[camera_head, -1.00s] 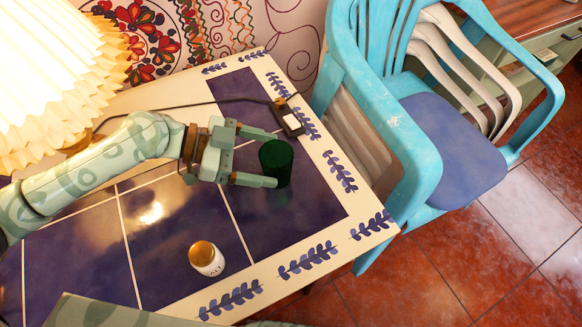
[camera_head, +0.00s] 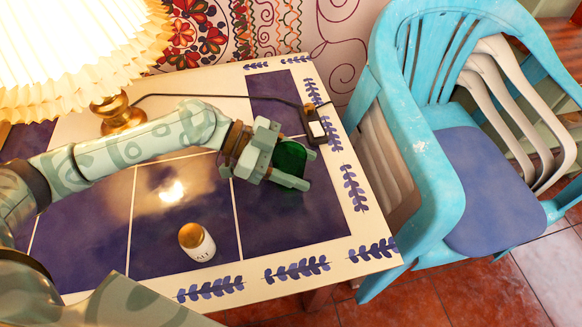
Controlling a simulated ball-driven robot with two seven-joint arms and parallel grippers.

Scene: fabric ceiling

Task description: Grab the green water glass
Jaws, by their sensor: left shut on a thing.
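The green water glass (camera_head: 289,159) is dark green and stands out over the blue tiles at the right part of the table. My left gripper (camera_head: 290,166) reaches in from the left with its fingers on either side of the glass, shut on it. The gripper covers part of the glass, and I cannot tell whether its base touches the table. My right gripper is not in view.
A small white jar with a brown lid (camera_head: 197,243) stands near the table's front. A lamp with a pleated shade (camera_head: 75,60) stands at the back left. A black switch box (camera_head: 315,125) on a cord lies behind the glass. A turquoise chair (camera_head: 432,175) stands right of the table (camera_head: 362,232).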

